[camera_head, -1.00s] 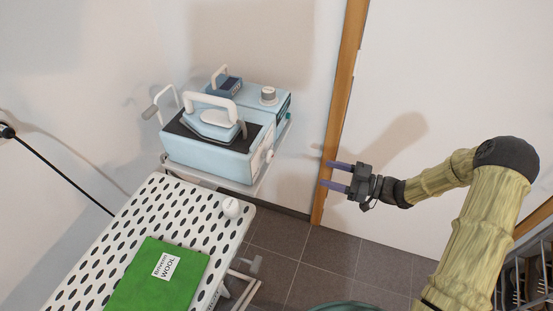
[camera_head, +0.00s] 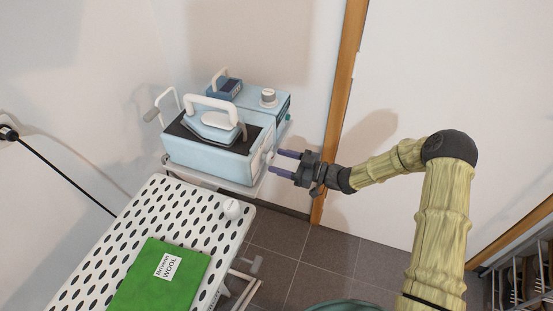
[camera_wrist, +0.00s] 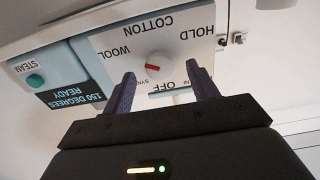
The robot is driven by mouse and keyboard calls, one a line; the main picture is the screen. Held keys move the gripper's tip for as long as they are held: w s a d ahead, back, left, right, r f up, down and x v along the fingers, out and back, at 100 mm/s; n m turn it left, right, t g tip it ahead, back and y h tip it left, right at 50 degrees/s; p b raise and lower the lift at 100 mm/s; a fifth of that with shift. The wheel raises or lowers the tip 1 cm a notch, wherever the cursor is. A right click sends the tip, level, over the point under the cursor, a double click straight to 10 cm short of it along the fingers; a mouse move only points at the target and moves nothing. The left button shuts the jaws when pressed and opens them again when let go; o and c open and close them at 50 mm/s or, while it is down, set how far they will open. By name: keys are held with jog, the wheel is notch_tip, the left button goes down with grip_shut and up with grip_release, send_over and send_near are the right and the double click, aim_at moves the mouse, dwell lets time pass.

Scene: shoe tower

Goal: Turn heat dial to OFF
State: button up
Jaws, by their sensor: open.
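The heat dial (camera_wrist: 155,64) is a white round knob with a red mark on a white panel in the wrist view. Upside-down labels WOOL, COTTON, HOLD and OFF surround it, with another partly hidden. The red mark lies toward the left, on the WOOL side, not at OFF. My gripper (camera_wrist: 161,70) is open, its two purple fingers on either side of the dial in the picture; I cannot tell if they touch it. In the head view my gripper (camera_head: 274,161) is at the right end of the pale blue ironing station (camera_head: 205,160), largely hiding the dial.
A STEAM button (camera_wrist: 35,80) and a display (camera_wrist: 78,102) reading 150 DEGREES READY sit left of the dial. The perforated ironing board (camera_head: 160,205) carries a green WOOL cloth (camera_head: 150,285). A wooden door frame (camera_head: 340,100) stands behind my arm.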

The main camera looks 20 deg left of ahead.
jog(key=shift+a, duration=1.05)
jog(key=shift+w, duration=0.1)
jog(key=c, duration=1)
